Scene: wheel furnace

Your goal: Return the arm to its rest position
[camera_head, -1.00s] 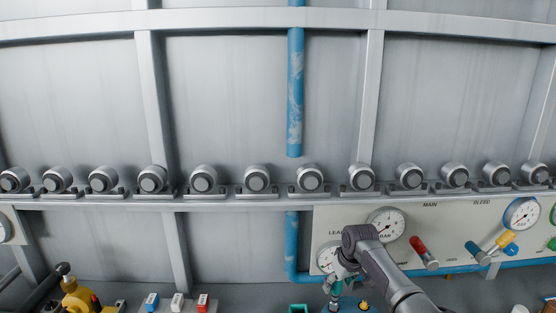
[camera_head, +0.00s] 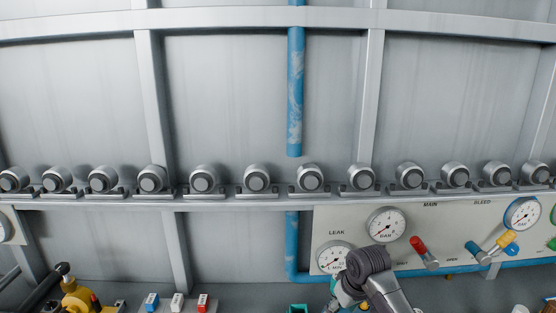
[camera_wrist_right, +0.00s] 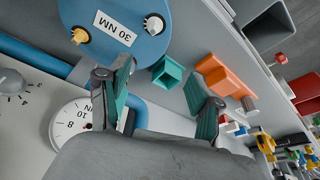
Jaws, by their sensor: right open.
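My right arm (camera_head: 385,290) comes in from the bottom edge in the head view, in front of the gauge panel. Its wrist is just below the large gauges, and its gripper (camera_head: 340,303) is partly cut off by the bottom edge. In the right wrist view the gripper (camera_wrist_right: 160,100) is open, its two teal-padded fingers spread wide with nothing held between them. My left gripper is in neither view.
A white panel carries the LEAK gauge (camera_head: 334,257), another gauge (camera_head: 386,224) and a red-handled valve (camera_head: 424,252). In the wrist view, a blue round plate marked 30 NM (camera_wrist_right: 115,28), a teal open box (camera_wrist_right: 167,72) and an orange block (camera_wrist_right: 222,77) lie beyond the fingers.

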